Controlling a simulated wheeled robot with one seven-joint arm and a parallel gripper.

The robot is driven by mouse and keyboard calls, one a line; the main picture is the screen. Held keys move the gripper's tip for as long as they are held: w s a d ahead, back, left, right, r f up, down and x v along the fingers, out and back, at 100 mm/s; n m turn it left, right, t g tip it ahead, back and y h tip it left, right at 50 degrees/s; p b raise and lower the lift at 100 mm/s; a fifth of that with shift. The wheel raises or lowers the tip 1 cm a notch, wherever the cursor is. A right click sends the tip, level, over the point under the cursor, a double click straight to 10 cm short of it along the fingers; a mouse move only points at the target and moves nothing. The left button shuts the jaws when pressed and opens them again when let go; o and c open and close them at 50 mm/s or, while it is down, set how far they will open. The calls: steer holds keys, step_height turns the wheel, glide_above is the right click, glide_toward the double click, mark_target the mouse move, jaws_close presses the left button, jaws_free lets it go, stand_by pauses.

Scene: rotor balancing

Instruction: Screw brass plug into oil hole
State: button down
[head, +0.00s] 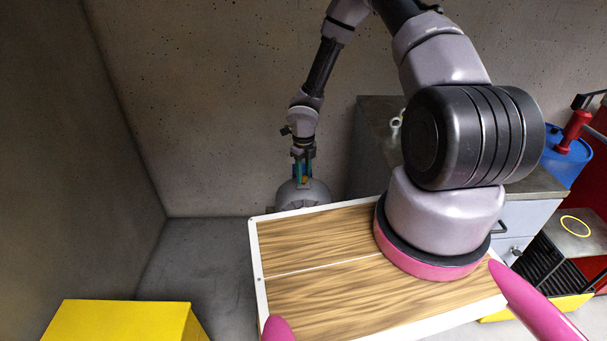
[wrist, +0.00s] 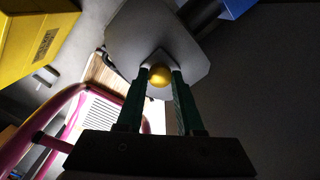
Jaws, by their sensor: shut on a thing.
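The brass plug (wrist: 160,75) shows in the wrist view as a round gold piece between the tips of my two green fingers. My gripper (wrist: 162,78) is shut on it. In the head view my gripper (head: 302,168) points down at the top of a grey rounded housing (head: 303,194) behind the wooden board. In the wrist view a grey flat-sided part (wrist: 150,38) lies right behind the plug. The oil hole is hidden. I cannot tell whether the plug is in the hole or just above it.
My arm rises from a wood-topped board (head: 320,285) in front of the housing. A grey cabinet (head: 375,130) stands right of the housing, close to the arm. A yellow box (head: 125,320) is at front left. A blue drum (head: 568,160) stands far right. Bare wall is behind.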

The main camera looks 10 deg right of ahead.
steer(key=shift+f, duration=0.25)
stand_by(0.6)
steer(key=m, duration=1.2)
steer(key=shift+m, duration=0.4)
steer(key=m, duration=0.3)
steer(key=shift+m, duration=1.3)
steer(key=shift+f, duration=0.1)
